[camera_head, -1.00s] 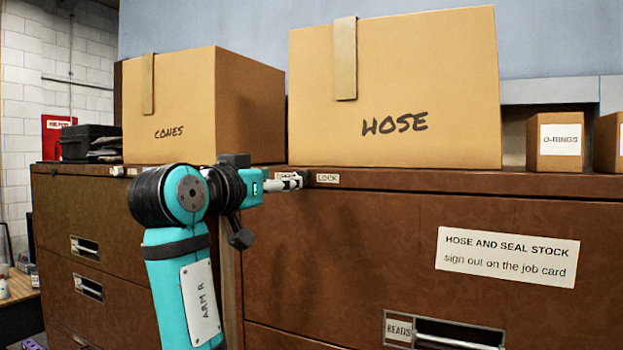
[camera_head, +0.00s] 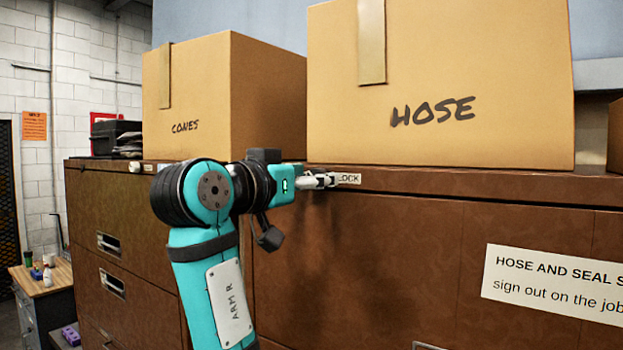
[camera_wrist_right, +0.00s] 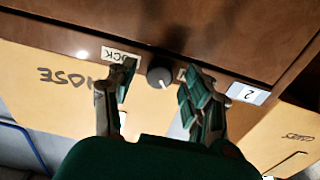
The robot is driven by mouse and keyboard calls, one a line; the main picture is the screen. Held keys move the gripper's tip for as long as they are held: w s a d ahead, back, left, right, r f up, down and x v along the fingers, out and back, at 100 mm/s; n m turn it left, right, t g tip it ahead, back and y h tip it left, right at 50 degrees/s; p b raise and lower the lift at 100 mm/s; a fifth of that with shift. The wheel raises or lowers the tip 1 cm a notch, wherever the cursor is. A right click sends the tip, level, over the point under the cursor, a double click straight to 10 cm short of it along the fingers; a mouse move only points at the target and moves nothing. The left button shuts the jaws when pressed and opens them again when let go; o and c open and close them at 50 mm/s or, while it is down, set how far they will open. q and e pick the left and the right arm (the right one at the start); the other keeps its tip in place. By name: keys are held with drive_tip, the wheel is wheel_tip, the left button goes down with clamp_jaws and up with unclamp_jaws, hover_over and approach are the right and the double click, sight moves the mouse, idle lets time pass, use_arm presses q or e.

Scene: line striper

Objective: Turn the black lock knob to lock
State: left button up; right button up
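The lock knob (camera_wrist_right: 159,77) is round and dark, set on the cabinet's brown top rail. A small pale mark shows on its face. In the right wrist view, which looks upside down, my right gripper (camera_wrist_right: 158,100) is open, with one finger on each side of the knob and gaps between. In the head view the right gripper (camera_head: 322,181) is at the rail and hides the knob. The LOCK label (camera_head: 349,179) is partly covered there; it also shows beside the knob in the wrist view (camera_wrist_right: 120,57). A second label on the knob's other side is mostly hidden by a finger. My left gripper is out of view.
The brown cabinet (camera_head: 380,260) fills the front. A HOSE box (camera_head: 450,70) and a CONES box (camera_head: 190,90) stand on top, close above the rail. A small "2" label (camera_wrist_right: 248,93) is near the right finger in the wrist view.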

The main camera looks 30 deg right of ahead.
drive_tip(key=c, duration=0.4)
drive_tip(key=shift+d, duration=0.1)
clamp_jaws()
drive_tip(key=shift+r+m+b, duration=0.15)
drive_tip(key=shift+m+b, duration=3.1)
drive_tip(key=shift+m, duration=5.75)
